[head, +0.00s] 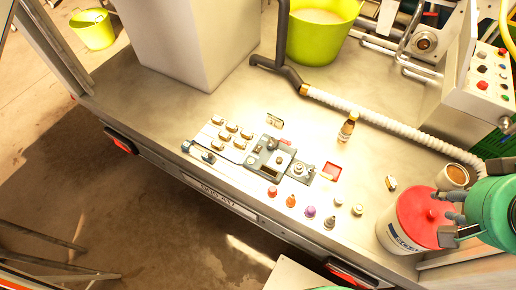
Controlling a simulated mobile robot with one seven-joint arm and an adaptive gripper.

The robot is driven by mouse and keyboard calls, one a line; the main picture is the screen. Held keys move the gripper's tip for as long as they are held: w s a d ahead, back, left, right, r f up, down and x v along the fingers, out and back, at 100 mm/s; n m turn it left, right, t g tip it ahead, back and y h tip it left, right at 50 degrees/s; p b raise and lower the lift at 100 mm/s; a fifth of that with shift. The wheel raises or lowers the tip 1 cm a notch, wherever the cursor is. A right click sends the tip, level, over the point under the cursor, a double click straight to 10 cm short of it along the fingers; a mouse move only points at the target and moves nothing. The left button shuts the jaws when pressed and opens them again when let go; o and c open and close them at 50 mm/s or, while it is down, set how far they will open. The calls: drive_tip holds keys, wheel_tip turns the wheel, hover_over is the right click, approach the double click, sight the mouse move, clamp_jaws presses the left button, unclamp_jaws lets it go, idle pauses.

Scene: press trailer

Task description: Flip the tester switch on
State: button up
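A dark grey device (262,163), which may be the tester, lies among small parts on the trailer's bed. It has a small red part at its upper right. A grey plate with a raised knob or lever (299,169) sits just to its right. Which one carries the tester switch, and how the switch is set, is too small to tell. My gripper (447,218) is at the right edge, beside the red-lidded white bucket and well right of these devices. Its dark fingers point left and look spread apart, with nothing seen between them.
Near the devices stand several small capped pieces (291,201), a brown bottle (347,127) and a red tray (331,171). The red-lidded bucket (399,241) is by my gripper. A white hose (390,121) crosses behind. A button box (485,82) is at upper right.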

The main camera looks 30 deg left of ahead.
drive_tip(key=shift+w, duration=0.15)
drive_tip(key=c, duration=0.4)
drive_tip(key=shift+w+d+r, duration=0.1)
drive_tip(key=shift+w, duration=0.2)
clamp_jaws()
drive_tip(key=w+a+n+t+h+p, duration=0.1)
drive_tip(key=w+n+t, duration=0.15)
drive_tip(key=w, duration=1.85)
drive_tip(key=w+a+f+n+t+y+p, duration=0.1)
drive_tip(key=w+a+f+n+y, duration=0.15)
drive_tip(key=w+a+f, duration=0.4)
drive_tip(key=w+a+f+n+y, duration=0.1)
drive_tip(key=w+a+f+n, duration=0.25)
drive_tip(key=w+a, duration=0.65)
drive_tip(key=s+a+f+n+g+y+p, duration=0.15)
drive_tip(key=a+f+n+g+y, duration=0.3)
drive_tip(key=a+f, duration=1.3)
drive_tip(key=s+a+f+n+g+y, duration=0.2)
drive_tip(key=s+a+f+n+g, duration=0.2)
drive_tip(key=s+a+f, duration=0.7)
drive_tip(key=s+f+g, duration=0.1)
drive_tip(key=s+f, duration=0.2)
drive_tip(key=shift+s+a+g, duration=0.15)
drive_tip(key=shift+a+g, duration=0.15)
drive_tip(key=shift+a, duration=0.05)
drive_tip(key=shift+f, duration=0.1)
